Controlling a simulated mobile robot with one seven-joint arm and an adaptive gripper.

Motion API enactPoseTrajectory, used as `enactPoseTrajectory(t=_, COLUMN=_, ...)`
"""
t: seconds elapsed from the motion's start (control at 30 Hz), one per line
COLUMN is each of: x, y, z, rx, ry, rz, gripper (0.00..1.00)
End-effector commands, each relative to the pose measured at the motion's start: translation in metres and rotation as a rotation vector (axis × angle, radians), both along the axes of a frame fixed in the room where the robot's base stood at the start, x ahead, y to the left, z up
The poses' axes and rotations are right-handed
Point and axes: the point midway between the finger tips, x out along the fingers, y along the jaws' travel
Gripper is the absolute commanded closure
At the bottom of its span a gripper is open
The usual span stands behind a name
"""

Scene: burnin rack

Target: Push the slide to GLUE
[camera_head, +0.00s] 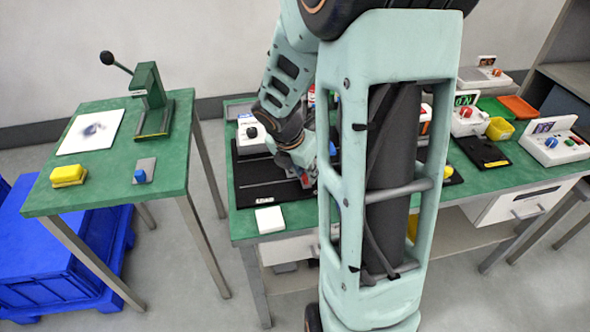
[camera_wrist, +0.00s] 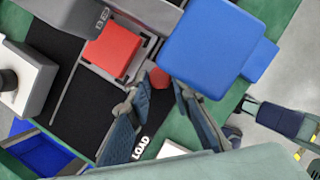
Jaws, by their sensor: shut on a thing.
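The black track board (camera_head: 255,188) lies on the right-hand green table. In the wrist view the board (camera_wrist: 82,117) carries a grey rail and a white LOAD label (camera_wrist: 142,148) near my fingers. My gripper (camera_wrist: 162,88) is shut on a small red knob (camera_wrist: 160,76), which appears to belong to the slide; the fingers cover part of it. A red block (camera_wrist: 112,50) lies just beyond, up and left of the fingertips. In the head view my gripper (camera_head: 304,178) is low over the board's right part, and my arm hides much around it. I see no GLUE label.
A large blue block (camera_wrist: 212,42) stands close right of my fingers. A white box with a dark knob (camera_head: 252,134) stands behind the board. A white pad (camera_head: 269,219) lies at the front table edge. Control boxes and trays fill the table's right side.

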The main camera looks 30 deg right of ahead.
Motion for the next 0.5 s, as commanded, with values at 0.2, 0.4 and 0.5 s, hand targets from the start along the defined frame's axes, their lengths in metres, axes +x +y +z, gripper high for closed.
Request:
enactPoseTrajectory(t=0.2, x=0.0010, y=0.0006, z=-0.0001, rx=0.000, ry=-0.002, rz=0.002, gripper=1.00)
enactPoseTrajectory(t=0.4, x=0.0009, y=0.0008, z=-0.0001, rx=0.000, ry=-0.002, rz=0.002, gripper=0.63)
enactPoseTrajectory(t=0.5, x=0.0009, y=0.0008, z=-0.0001, rx=0.000, ry=-0.002, rz=0.002, gripper=0.63)
